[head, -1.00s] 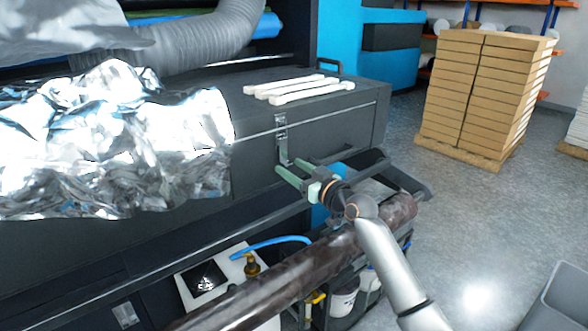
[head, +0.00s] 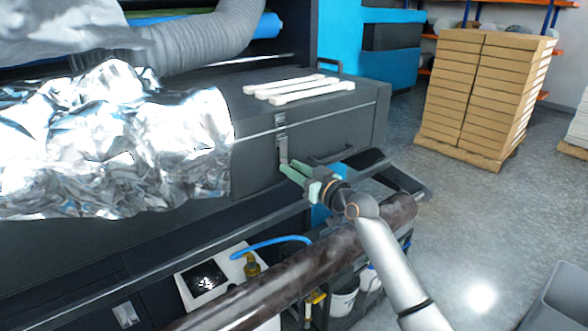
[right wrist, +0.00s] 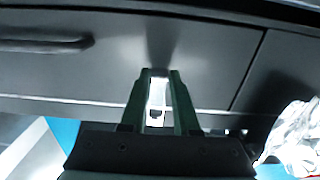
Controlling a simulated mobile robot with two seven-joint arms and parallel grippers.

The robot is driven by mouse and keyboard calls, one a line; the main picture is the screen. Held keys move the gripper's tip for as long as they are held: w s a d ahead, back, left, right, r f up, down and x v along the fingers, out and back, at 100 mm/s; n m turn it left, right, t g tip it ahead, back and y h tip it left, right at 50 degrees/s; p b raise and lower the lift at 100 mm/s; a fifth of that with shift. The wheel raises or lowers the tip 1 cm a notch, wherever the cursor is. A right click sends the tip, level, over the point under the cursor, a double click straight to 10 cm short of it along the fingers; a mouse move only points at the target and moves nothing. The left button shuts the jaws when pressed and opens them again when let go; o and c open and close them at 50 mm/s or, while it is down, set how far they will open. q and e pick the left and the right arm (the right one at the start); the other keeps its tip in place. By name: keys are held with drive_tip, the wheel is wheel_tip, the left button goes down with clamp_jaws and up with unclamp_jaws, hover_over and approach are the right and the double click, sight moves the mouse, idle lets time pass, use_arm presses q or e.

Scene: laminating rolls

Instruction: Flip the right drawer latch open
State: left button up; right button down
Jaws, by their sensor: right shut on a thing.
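The right drawer latch (head: 281,138) is a metal strip fixed upright on the front of the dark grey drawer (head: 345,125). My right gripper (head: 286,168), with pale green fingers, is shut on the lower end of the latch. In the right wrist view the bright latch end (right wrist: 158,96) sits between the two fingers (right wrist: 160,85) against the drawer front. The latch still hangs down along the front. The fingers partly hide its lower end. My left gripper is not in view.
Crumpled silver foil (head: 110,145) covers the machine left of the latch. White bars (head: 300,90) lie on top. A dark roll (head: 300,265) lies below my right gripper. Stacked boxes (head: 485,95) stand on a pallet at the back right, with open floor before them.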

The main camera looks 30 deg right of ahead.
drive_tip(key=shift+s+d+r+g+p, duration=0.1)
drive_tip(key=shift+s+r+g+p, duration=0.65)
drive_tip(key=shift+g+p, duration=0.35)
drive_tip(key=g, duration=1.1)
approach(287, 162)
drive_tip(key=s+f, duration=0.1)
drive_tip(key=s, duration=0.1)
drive_tip(key=shift+w+a+r+g+h, duration=0.1)
drive_tip(key=shift+a+r+g+h, duration=0.15)
drive_tip(key=shift+g, duration=0.25)
drive_tip(key=shift+a+r+g+h, duration=0.15)
drive_tip(key=shift+g+h, duration=0.1)
drive_tip(key=shift+g, duration=0.25)
drive_tip(key=shift+r+g, duration=0.15)
drive_tip(key=shift+g, duration=0.25)
drive_tip(key=c, duration=0.6)
unclamp_jaws()
drive_tip(key=shift+w, duration=0.1)
drive_tip(key=shift+c, duration=0.2)
drive_tip(key=shift+r, duration=0.1)
